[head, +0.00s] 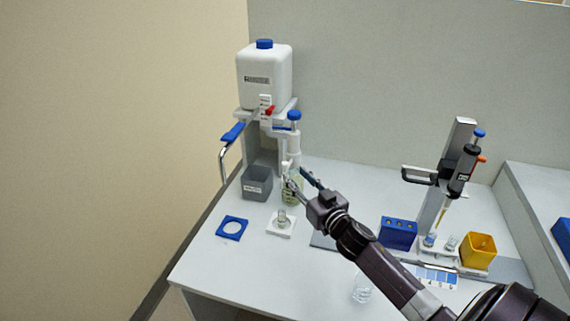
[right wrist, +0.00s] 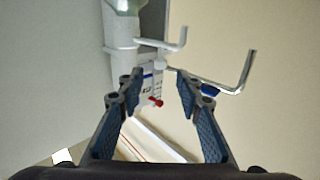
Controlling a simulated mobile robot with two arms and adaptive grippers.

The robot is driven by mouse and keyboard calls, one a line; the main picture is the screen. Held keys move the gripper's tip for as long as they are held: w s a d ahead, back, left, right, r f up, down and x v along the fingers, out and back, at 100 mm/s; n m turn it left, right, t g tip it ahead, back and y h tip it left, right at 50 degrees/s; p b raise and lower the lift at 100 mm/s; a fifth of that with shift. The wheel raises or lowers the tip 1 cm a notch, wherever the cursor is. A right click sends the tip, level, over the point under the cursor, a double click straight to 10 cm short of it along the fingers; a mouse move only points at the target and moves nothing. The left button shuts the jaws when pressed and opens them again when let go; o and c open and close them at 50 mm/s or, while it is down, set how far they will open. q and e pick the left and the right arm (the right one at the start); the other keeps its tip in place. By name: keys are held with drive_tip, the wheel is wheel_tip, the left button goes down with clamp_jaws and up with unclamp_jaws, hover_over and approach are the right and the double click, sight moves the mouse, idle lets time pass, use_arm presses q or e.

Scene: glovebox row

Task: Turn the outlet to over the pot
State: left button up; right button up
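A bent metal outlet tube (head: 223,158) with a blue handle (head: 233,132) hangs at the left side of the dispenser stand, over the table's left edge. A grey open pot (head: 257,183) with a label stands right of it on the table. My right gripper (head: 298,178) is at the greenish glass bottle under the white pump, right of the pot. In the right wrist view the gripper (right wrist: 161,84) is open, with nothing between its fingers; the bent tube (right wrist: 240,82) shows beyond the right finger. My left gripper is not in view.
A white canister (head: 264,78) with a red tap (head: 270,110) sits on the stand. A blue square ring (head: 232,228) and a small white base (head: 281,224) lie in front. A pipette stand, blue rack (head: 398,233) and yellow bin (head: 478,251) are at right.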

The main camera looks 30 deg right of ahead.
sight(287, 165)
drive_tip(key=shift+w+d+r+p, duration=0.15)
drive_tip(key=shift+w+p, duration=0.1)
drive_tip(key=shift+w, duration=1.7)
drive_tip(key=shift+w+d+f+p, duration=0.15)
drive_tip(key=shift+w+p, duration=0.1)
drive_tip(key=shift+w, duration=1.7)
drive_tip(key=shift+r, duration=0.1)
drive_tip(key=shift+c, duration=0.6)
clamp_jaws()
